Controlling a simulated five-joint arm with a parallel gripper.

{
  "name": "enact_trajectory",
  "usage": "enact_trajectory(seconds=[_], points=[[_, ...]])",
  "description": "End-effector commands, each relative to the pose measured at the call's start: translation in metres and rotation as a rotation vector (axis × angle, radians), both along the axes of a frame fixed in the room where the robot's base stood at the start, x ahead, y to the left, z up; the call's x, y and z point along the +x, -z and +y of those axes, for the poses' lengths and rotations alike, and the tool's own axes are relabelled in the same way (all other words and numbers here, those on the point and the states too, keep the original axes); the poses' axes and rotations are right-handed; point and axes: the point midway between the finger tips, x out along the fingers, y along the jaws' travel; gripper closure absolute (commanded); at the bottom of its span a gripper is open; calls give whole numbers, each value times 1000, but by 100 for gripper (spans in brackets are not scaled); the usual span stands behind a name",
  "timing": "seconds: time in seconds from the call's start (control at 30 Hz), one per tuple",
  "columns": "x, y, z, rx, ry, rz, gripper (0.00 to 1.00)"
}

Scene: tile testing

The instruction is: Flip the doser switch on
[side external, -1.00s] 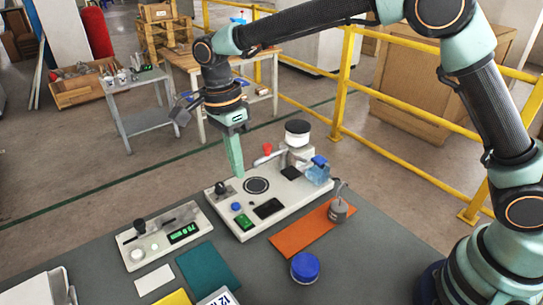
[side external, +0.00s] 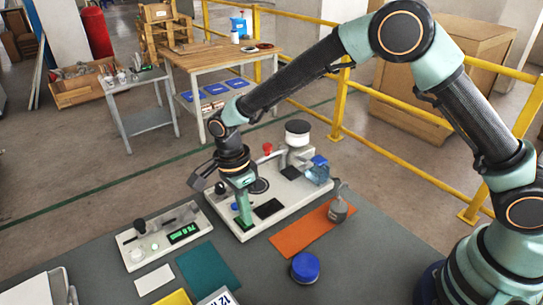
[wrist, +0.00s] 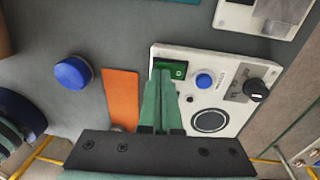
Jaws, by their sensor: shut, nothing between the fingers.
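The doser is a white panel (side external: 288,201) with a hopper-like jar (side external: 297,132) at its back; the panel also shows in the wrist view (wrist: 208,98). Its green rocker switch (wrist: 179,69) is at the panel's near corner, partly behind my fingertips. Its on or off position is too small to tell. My gripper (side external: 245,221) is shut and empty, pointing down at the switch. In the wrist view its green fingers (wrist: 164,76) reach the switch's edge; whether they touch it I cannot tell.
A blue button (wrist: 204,80) and a black knob (wrist: 255,90) sit near the switch. An orange mat (side external: 300,235) with a grey weight (side external: 338,211) lies right of the doser. A blue-capped tub (side external: 305,266) stands in front. Another white device (side external: 140,256) with a green display is left.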

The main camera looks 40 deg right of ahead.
Motion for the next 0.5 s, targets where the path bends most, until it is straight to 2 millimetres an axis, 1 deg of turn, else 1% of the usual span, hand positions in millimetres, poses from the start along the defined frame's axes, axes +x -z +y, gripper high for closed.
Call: enact_trajectory(seconds=[0.17, 0.27, 0.5], points=[[0, 1, 0, 0, 0, 1, 100], [-3, 7, 0, -1, 0, 1, 100], [-4, 7, 0, -2, -1, 2, 100]])
